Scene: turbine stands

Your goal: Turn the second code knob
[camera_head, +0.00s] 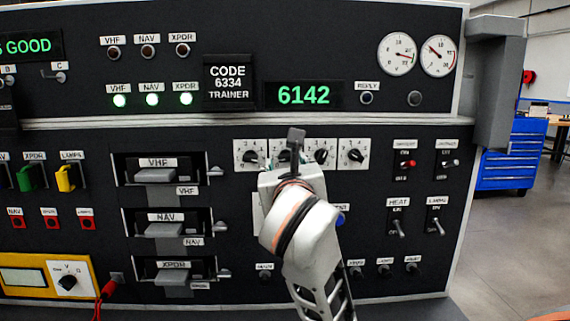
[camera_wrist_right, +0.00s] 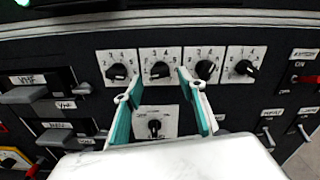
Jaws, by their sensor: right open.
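A row of white code dial plates with black knobs sits on the black panel. The second code knob (camera_wrist_right: 160,70) shows in the wrist view, between and beyond my fingertips; in the head view my gripper largely hides it. My right gripper (camera_head: 296,140) is in front of this knob. It also shows in the wrist view (camera_wrist_right: 158,79), open, with one teal-lined finger on each side and nothing held. I cannot tell whether the fingertips touch the plate. A green display (camera_head: 303,95) reads 6142. The code placard (camera_head: 229,83) reads 6334. My left gripper is not in view.
The first knob (camera_wrist_right: 118,72), third knob (camera_wrist_right: 205,69) and fourth knob (camera_wrist_right: 243,67) are close beside. Another dial (camera_wrist_right: 154,127) sits below, between the fingers. Radio modules with handles (camera_head: 156,175) are at left; toggle switches (camera_head: 398,228) are at right.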

